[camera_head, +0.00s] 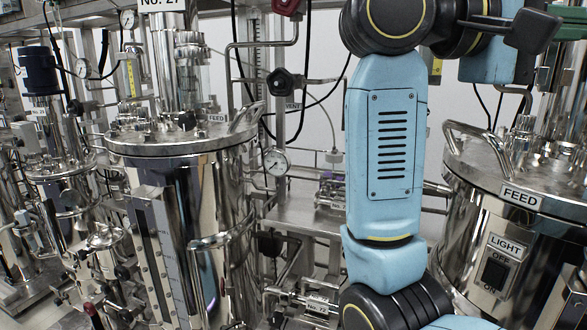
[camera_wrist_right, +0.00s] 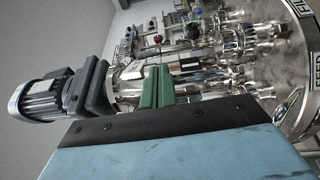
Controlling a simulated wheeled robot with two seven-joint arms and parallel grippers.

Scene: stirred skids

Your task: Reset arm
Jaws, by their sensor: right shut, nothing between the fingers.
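My right arm (camera_head: 387,150), light blue with black joints, stands raised in the middle of the head view and bends off to the top right. In the right wrist view, the green fingers of my right gripper (camera_wrist_right: 157,87) are together, with nothing held. My left gripper is not in view. The right gripper's fingertips cannot be made out clearly in the head view.
A steel vessel (camera_head: 180,190) stands left of the arm, and another marked FEED (camera_head: 480,190) stands to its right. Gauges, pipes and a valve knob (camera_head: 285,85) fill the space behind. A finned grey motor (camera_wrist_right: 45,97) shows left of the fingers in the wrist view.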

